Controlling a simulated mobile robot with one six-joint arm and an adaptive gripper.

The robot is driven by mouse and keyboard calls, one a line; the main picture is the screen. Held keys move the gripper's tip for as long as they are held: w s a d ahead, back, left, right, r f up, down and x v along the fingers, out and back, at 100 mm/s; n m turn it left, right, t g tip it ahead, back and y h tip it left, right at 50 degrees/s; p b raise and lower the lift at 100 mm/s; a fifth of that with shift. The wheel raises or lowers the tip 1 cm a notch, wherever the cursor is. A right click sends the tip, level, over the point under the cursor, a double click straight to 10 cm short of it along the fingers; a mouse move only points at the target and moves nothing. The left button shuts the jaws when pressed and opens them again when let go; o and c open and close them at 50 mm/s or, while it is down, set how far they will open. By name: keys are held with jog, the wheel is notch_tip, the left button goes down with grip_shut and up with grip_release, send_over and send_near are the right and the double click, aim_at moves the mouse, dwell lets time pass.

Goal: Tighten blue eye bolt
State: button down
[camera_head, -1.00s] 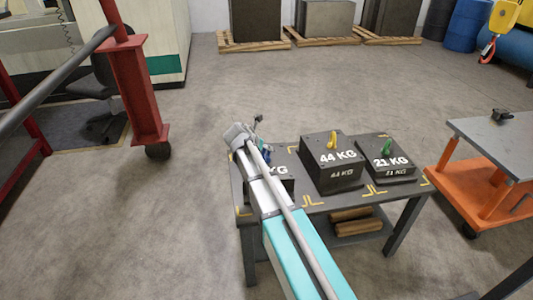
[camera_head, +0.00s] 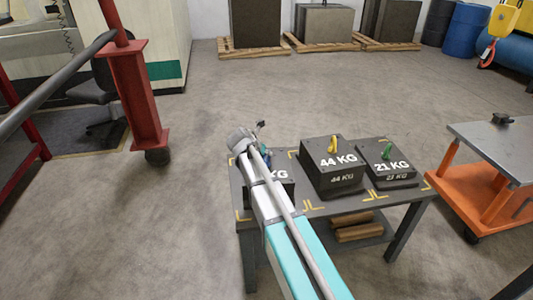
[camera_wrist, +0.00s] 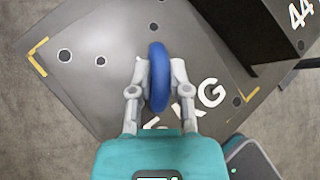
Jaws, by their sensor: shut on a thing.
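The blue eye bolt (camera_wrist: 158,78) stands on the leftmost mould base in the wrist view, its ring seen nearly edge-on. My gripper (camera_wrist: 159,72) has a finger on each side of the ring and is shut on it. Whether the bolt is fully seated cannot be seen, as its shank is hidden below the ring. The mould base (camera_wrist: 110,90) is a dark block with several holes and white "KG" lettering partly covered by my gripper. In the head view my arm hides most of this block (camera_head: 284,188) and my fingers.
On the same table (camera_head: 340,207), right of that block, stand a 44 KG block (camera_head: 333,182) with a yellow eye bolt (camera_head: 333,145) and a 21 KG block (camera_head: 390,178) with a green one (camera_head: 387,150). An orange cart (camera_head: 490,190) stands at right. A red post (camera_head: 134,92) stands at left.

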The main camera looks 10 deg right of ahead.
jog(key=shift+w+m, duration=0.1)
jog(key=shift+m, duration=0.2)
jog(key=shift+w+m+g+h, duration=0.15)
jog(key=shift+m+g+h, duration=0.55)
jog(key=shift+m+g, duration=0.45)
jog(key=m+g, duration=0.2)
jog(key=m, duration=0.1)
jog(key=shift+w+m+g+h, duration=0.15)
jog(key=shift+m+g+h, duration=0.1)
jog(key=shift+m+h, duration=0.15)
jog(key=m+g, duration=0.2)
jog(key=m, duration=0.1)
jog(key=shift+m+g, duration=0.25)
jog(key=shift+g, duration=0.15)
jog(key=shift+m+g+y, duration=0.5)
jog(key=shift+m+g, duration=0.7)
jog(key=shift+m, duration=0.4)
jog(key=shift+d, duration=0.1)
jog(key=c, duration=0.7)
grip_release()
jog(key=shift+o, duration=0.6)
jog(key=shift+s, duration=0.2)
